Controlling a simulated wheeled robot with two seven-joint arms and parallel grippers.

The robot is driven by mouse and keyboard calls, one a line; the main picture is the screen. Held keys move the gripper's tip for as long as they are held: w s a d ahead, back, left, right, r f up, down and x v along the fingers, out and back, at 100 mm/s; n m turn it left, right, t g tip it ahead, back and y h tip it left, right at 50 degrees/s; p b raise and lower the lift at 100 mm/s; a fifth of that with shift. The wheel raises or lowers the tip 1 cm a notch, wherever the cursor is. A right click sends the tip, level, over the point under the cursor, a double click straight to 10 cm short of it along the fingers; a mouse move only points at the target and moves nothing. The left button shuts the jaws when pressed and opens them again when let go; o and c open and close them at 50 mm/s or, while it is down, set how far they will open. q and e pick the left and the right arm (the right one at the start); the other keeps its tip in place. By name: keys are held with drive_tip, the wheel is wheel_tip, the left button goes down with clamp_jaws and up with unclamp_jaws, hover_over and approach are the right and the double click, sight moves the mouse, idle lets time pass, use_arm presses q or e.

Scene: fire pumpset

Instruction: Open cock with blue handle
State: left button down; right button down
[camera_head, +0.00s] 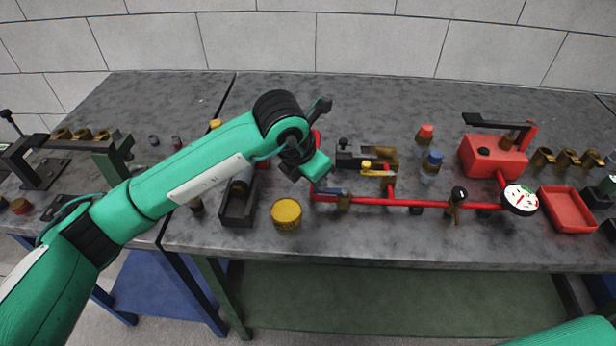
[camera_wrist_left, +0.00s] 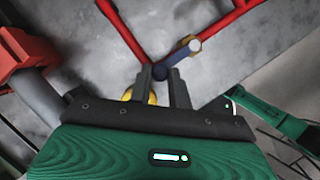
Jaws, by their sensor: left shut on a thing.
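The cock with the blue handle sits on the red pipe near its left bend. Its brass body (camera_head: 344,202) shows in the head view, and the blue handle (camera_head: 332,191) sticks out to the left of it. In the left wrist view the blue handle (camera_wrist_left: 180,57) runs from a pale brass end at upper right to a dark end between my fingers. My left gripper (camera_wrist_left: 160,80) is shut on that dark end. In the head view my left gripper (camera_head: 312,172) reaches down beside the pipe bend and partly hides it. My right gripper is out of view.
The red pipe (camera_head: 400,202) runs right to a gauge (camera_head: 520,199) and a red pump (camera_head: 490,157). A yellow round can (camera_head: 286,213) stands just left of the cock. A black tray (camera_head: 238,206) lies further left. The front table edge is close.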

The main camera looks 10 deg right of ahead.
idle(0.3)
use_arm(q)
drive_tip(key=c, duration=1.3)
unclamp_jaws()
drive_tip(key=shift+r, duration=0.2)
drive_tip(key=b+v, duration=0.1)
drive_tip(key=v, duration=1.2)
drive_tip(key=shift+r+b, duration=0.2)
drive_tip(key=shift+b, duration=0.1)
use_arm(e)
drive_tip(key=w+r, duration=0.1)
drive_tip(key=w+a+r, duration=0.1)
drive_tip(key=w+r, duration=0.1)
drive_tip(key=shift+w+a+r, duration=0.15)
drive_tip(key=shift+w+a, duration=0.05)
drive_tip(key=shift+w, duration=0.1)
use_arm(q)
drive_tip(key=shift+a, duration=0.15)
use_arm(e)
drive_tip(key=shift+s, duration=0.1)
